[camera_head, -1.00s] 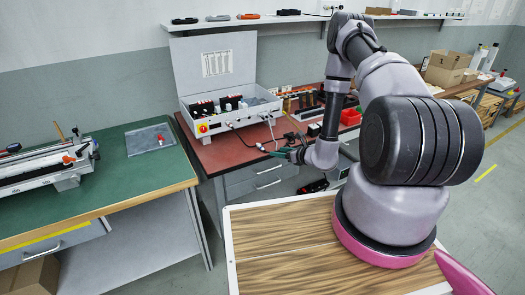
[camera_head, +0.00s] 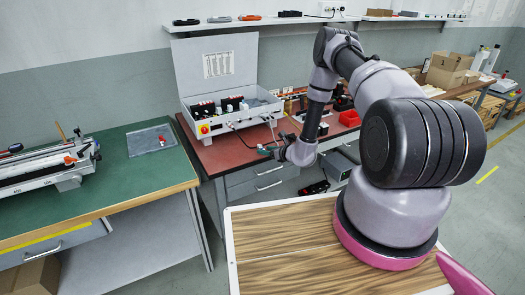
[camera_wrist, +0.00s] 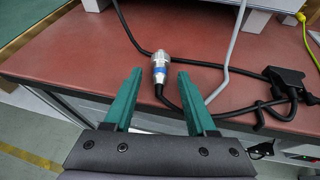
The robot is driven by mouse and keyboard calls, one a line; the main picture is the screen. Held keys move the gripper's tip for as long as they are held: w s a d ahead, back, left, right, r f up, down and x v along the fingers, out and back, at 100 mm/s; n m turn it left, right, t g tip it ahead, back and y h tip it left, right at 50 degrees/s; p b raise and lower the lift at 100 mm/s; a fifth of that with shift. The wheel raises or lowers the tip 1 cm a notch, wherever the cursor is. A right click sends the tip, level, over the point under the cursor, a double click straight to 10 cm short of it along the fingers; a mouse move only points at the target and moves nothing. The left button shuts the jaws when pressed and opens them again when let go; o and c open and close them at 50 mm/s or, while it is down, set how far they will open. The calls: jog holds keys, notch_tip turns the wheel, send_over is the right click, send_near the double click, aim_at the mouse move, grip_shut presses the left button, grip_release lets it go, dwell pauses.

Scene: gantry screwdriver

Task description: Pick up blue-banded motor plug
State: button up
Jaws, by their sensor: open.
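The motor plug (camera_wrist: 160,68) is silver with a blue band and lies on the red-brown bench top, close to its front edge, in the wrist view. A black cable runs from its lower end. My gripper (camera_wrist: 157,77) is open, with one green finger to each side of the plug in the picture; I cannot tell how far above it they are. Nothing is between the fingers' pads in a grip. In the head view my gripper (camera_head: 268,150) is over the bench's front edge, and the plug is too small to make out there.
A black connector block (camera_wrist: 284,76) with looped cable lies right of the plug. A grey cable (camera_wrist: 232,50) runs close by the right finger. The control box (camera_head: 222,120) stands behind on the bench (camera_head: 228,150). A green table (camera_head: 125,178) is at left.

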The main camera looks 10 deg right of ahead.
jog(key=shift+c, duration=0.4)
grip_shut()
jog(key=shift+r, duration=0.1)
